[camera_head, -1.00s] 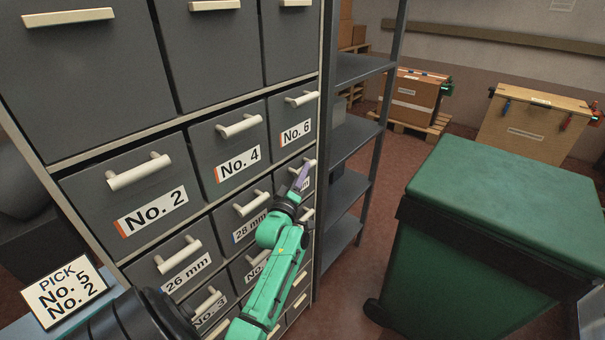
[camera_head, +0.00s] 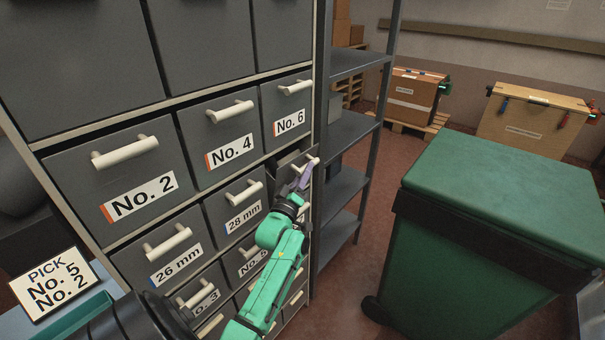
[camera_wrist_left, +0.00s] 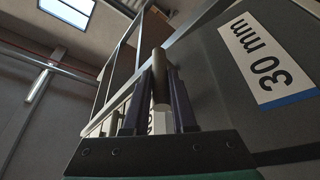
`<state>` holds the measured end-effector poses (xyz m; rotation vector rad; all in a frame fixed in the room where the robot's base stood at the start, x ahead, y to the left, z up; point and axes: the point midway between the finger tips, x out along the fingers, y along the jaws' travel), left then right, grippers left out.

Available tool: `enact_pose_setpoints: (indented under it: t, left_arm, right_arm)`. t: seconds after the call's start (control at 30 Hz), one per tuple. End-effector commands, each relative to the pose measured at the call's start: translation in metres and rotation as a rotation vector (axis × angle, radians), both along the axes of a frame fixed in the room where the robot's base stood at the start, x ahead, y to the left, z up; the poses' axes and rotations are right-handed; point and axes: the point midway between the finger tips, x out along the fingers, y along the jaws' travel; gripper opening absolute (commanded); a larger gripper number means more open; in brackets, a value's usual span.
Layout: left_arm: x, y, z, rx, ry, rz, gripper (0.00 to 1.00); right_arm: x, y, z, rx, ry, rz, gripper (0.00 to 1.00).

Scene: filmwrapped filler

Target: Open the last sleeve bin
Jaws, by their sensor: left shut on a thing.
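The sleeve bin labelled 30 mm (camera_wrist_left: 265,55) fills the right of the left wrist view. In the head view it is the rightmost bin of its row, mostly hidden by my gripper; it stands out from the cabinet and its dark open top (camera_head: 287,160) shows. My left gripper (camera_head: 304,176) is shut on the bin's handle (camera_wrist_left: 161,80), with a finger on each side of it. The 26 mm bin (camera_head: 165,258) and 28 mm bin (camera_head: 238,210) of the same row are closed. My right gripper is not in view.
Bins No. 2 (camera_head: 125,180), No. 4 (camera_head: 225,135) and No. 6 (camera_head: 288,105) are closed above. A pick sign (camera_head: 53,283) stands at lower left. A grey shelf rack (camera_head: 350,130) adjoins the cabinet. A large green wheeled bin (camera_head: 500,210) stands at right, with floor between.

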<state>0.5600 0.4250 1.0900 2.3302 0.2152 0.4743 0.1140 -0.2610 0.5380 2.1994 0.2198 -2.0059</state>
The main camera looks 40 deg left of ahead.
Motion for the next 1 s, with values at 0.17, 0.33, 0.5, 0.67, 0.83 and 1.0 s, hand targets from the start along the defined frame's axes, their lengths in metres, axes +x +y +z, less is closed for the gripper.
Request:
enact_pose_setpoints:
  t: [0.17, 0.33, 0.5, 0.67, 0.83, 1.0]
  left_arm:
    - [0.000, -0.012, -0.013, 0.087, 0.004, -0.002, 0.00]
    - [0.000, -0.022, -0.022, 0.172, 0.007, -0.002, 0.00]
    - [0.001, -0.032, -0.030, 0.253, 0.008, -0.002, 0.00]
    - [0.001, -0.039, -0.037, 0.316, 0.008, -0.001, 0.00]
    - [0.001, -0.044, -0.042, 0.366, 0.010, -0.001, 0.00]
    - [0.001, -0.047, -0.044, 0.396, 0.011, -0.001, 0.00]
  right_arm:
    - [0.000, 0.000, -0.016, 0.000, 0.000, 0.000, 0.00]
    - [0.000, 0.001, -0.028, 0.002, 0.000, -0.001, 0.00]
    - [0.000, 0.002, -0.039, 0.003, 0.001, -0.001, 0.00]
    - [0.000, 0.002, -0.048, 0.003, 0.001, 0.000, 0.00]
    - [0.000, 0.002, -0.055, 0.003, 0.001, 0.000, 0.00]
    - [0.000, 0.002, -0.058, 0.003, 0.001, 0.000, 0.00]
